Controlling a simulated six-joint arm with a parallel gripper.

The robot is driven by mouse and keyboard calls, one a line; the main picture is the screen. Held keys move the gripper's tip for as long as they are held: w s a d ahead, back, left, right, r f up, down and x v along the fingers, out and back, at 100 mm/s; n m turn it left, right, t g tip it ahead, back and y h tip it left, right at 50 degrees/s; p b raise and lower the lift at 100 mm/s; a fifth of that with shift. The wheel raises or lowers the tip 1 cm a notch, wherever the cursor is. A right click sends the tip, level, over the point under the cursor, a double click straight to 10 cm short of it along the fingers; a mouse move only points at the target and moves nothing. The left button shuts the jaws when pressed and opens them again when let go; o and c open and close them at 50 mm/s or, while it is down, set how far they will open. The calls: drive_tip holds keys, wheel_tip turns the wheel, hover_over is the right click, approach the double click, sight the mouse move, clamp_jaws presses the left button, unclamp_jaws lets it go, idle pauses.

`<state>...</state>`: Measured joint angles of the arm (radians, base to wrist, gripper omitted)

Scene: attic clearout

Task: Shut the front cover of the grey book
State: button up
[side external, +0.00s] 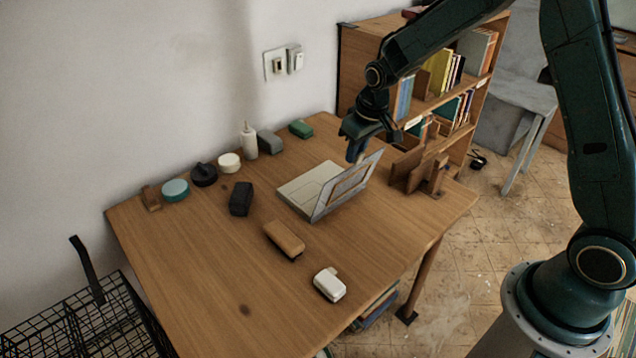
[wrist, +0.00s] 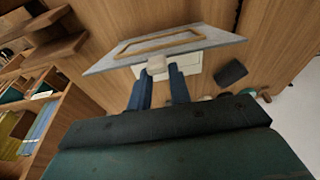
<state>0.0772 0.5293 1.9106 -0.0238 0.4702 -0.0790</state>
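The grey book (side external: 308,190) lies open on the wooden table. Its pale page block rests flat, and its front cover (side external: 347,186) stands tilted up on the right side, with a tan frame-shaped panel on its outer face. My gripper (side external: 357,153) is just above and behind the cover's upper edge. Whether a finger touches the cover I cannot tell.
A wooden stand (side external: 418,172) is close to the right of the cover. A dark block (side external: 241,198), a tan brush-like block (side external: 284,240) and a white block (side external: 329,285) lie left and in front. A white bottle (side external: 249,140) stands behind. The table's front left is clear.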

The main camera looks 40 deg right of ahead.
drive_tip(key=shift+c, duration=1.3)
drive_tip(key=shift+w, duration=0.1)
drive_tip(key=shift+w+r+g, duration=0.15)
drive_tip(key=shift+w+g, duration=0.95)
drive_tip(key=shift+w, duration=0.55)
drive_tip(key=shift+w, duration=0.1)
drive_tip(key=shift+w+f+g, duration=0.2)
drive_tip(key=shift+w+g, duration=0.9)
drive_tip(key=shift+w, duration=0.55)
